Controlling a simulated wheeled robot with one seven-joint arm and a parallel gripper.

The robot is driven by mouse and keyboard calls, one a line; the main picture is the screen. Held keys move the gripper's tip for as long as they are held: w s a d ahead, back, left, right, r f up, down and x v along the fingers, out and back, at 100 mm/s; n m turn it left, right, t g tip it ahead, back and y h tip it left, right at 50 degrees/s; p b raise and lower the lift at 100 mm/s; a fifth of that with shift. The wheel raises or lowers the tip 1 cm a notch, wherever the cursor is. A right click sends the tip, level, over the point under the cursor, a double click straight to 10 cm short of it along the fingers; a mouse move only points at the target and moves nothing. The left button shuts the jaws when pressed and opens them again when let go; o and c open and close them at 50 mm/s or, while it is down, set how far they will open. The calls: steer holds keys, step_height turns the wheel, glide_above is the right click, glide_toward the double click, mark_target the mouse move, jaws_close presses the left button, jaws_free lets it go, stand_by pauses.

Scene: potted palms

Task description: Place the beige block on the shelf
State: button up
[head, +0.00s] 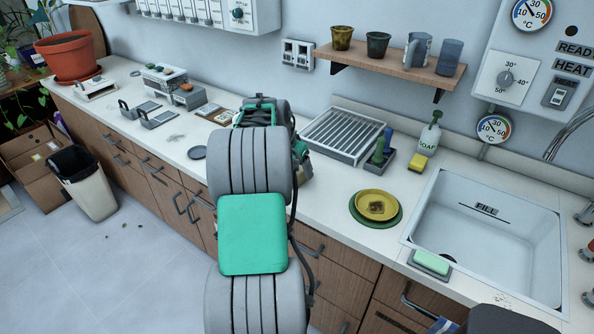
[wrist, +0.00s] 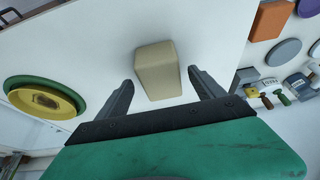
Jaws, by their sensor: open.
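The beige block (wrist: 158,72) stands on the white worktop in the wrist view. My gripper (wrist: 161,80) is open, with one finger on each side of the block's near end. The block's far end reaches beyond the fingertips. A gap shows on both sides, and I cannot tell whether the block sits fully between the fingers in depth. The wooden shelf (head: 388,70) is on the wall above the worktop, holding pots and cups.
A yellow bowl (head: 376,204) on a green plate (head: 354,212) lies right of my arm, before the sink (head: 490,240). A dish rack (head: 345,135) stands behind. On the shelf, pots stand left and cups right, with a bare stretch between them.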

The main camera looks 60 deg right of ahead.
steer(key=shift+x, duration=1.2)
steer(key=shift+w, duration=0.1)
steer(key=shift+c, duration=0.5)
steer(key=c, duration=1.6)
steer(key=shift+r, duration=0.15)
